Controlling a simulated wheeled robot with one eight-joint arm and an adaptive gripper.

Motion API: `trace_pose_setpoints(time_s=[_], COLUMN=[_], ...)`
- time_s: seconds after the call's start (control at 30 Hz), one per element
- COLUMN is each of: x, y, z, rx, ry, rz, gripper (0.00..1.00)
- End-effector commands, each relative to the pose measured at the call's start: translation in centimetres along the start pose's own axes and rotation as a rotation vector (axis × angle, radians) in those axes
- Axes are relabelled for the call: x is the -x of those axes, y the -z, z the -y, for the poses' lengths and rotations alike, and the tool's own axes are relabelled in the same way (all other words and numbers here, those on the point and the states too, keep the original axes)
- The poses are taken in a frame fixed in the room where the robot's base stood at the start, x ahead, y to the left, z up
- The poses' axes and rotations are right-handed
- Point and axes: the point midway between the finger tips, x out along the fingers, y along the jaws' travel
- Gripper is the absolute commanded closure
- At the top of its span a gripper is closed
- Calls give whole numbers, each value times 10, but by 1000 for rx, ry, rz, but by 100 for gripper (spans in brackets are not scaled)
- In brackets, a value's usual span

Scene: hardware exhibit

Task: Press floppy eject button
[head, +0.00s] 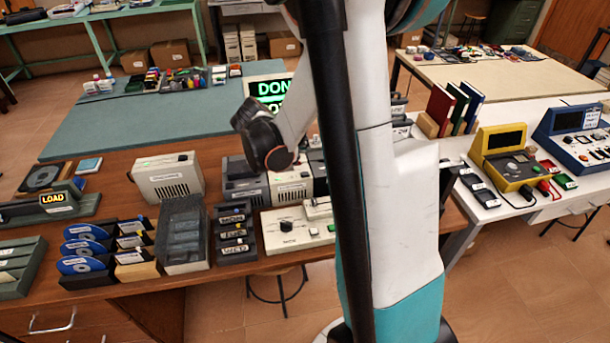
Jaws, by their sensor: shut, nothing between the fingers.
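A beige slotted box (168,178) with a small label stands on the brown desk left of my arm. A second beige slotted box (291,188) stands beside a dark grey unit (243,182), close below my dark arm joint. A flat beige panel (298,228) with a black knob and small buttons lies nearer the front edge. The labels are too small to read, and I cannot tell which unit is the floppy drive or where its eject button is. My arm covers the middle of the view. My gripper's fingers cannot be made out.
On the brown desk (130,290) are disc racks (86,247), an open grey foam-lined box (182,235), a dark label rack (234,235) and a LOAD sign (54,198). A green DONE-like screen (270,92) stands behind. A yellow meter (503,160) stands on the white table right.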

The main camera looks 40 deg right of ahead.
Motion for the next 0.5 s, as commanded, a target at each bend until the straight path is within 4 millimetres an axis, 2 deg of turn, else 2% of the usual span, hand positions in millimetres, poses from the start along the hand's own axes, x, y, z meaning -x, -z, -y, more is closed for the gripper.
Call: trace_pose_setpoints(time_s=[0.5], x=[-47], y=[-34], z=[35], rx=[0], ry=[0], rz=[0], gripper=[100])
